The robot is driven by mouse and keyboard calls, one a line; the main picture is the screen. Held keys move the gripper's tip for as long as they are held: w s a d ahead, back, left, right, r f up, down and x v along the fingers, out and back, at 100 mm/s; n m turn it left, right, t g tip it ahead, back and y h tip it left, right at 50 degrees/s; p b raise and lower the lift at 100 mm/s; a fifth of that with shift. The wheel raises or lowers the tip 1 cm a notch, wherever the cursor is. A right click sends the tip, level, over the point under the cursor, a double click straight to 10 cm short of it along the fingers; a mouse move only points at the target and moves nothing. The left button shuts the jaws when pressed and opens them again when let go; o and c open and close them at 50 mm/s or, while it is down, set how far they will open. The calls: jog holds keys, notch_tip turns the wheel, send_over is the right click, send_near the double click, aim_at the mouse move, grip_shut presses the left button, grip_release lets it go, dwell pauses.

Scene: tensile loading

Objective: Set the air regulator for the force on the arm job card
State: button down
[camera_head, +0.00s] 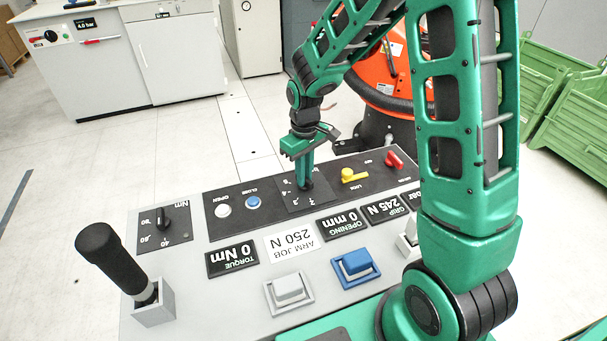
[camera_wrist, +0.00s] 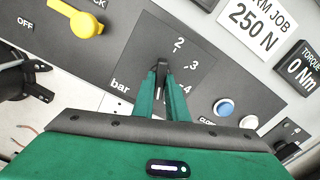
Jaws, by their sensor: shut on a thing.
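The air regulator is a dark knob (camera_wrist: 161,66) on a black dial plate (camera_wrist: 132,70) marked bar, with 2, 3 and 4 readable in the wrist view. My gripper (camera_wrist: 163,92) is shut on the knob from above; the exact pointer setting is hard to read. In the head view my gripper (camera_head: 306,184) covers the knob on its plate (camera_head: 318,203). The arm job card (camera_head: 292,241) is white and reads 250 N; it also shows in the wrist view (camera_wrist: 254,25). The grip display (camera_head: 385,210) reads 245 N.
The opening display (camera_head: 342,222) reads 0 mm and the torque display (camera_head: 232,258) 0 Nm. A yellow lever (camera_head: 354,175), red knob (camera_head: 394,160), blue button (camera_head: 253,202) and white button (camera_head: 223,210) flank the dial. A black-handled lever (camera_head: 115,257) rises at left.

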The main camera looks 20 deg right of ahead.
jog(key=c, duration=1.8)
grip_release()
jog(key=shift+o, duration=0.2)
jog(key=shift+r, duration=0.1)
notch_tip(320, 180, up, 11)
jog(key=shift+f, duration=0.2)
jog(key=s+d+r+m, duration=0.3)
jog(key=s+d, duration=0.4)
jog(key=s, duration=0.1)
jog(key=s+d+r+m, duration=0.3)
jog(key=s+d, duration=0.4)
jog(key=s+d+m, duration=0.3)
jog(key=s+m, duration=0.2)
jog(key=s, duration=1)
jog(key=shift+d+f, duration=0.15)
jog(key=shift+f, duration=0.25)
